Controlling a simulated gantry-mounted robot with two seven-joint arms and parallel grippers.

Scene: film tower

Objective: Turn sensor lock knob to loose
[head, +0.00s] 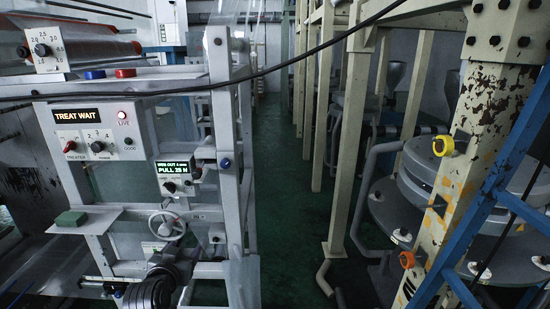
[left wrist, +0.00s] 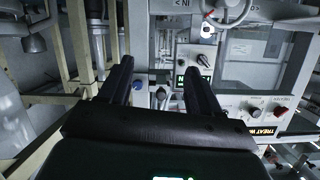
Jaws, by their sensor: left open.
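No label reading "sensor lock" is legible, so I cannot tell which knob it is. A small panel (head: 174,170) reads "WEB OUT 4 mm, PULL 25 N" and carries a black knob (head: 170,187). This knob also shows in the left wrist view (left wrist: 203,61). A small dark knob (head: 197,173) and a blue knob (head: 225,163) sit just right of the panel. My left gripper (head: 170,252) is low in front of the machine, below the handwheel (head: 166,225). In the left wrist view its fingers (left wrist: 158,72) are spread with nothing between them. My right gripper is not seen.
A control box (head: 95,128) reads "TREAT WAIT" and has a red knob and a black selector. The green aisle floor (head: 285,200) is clear.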

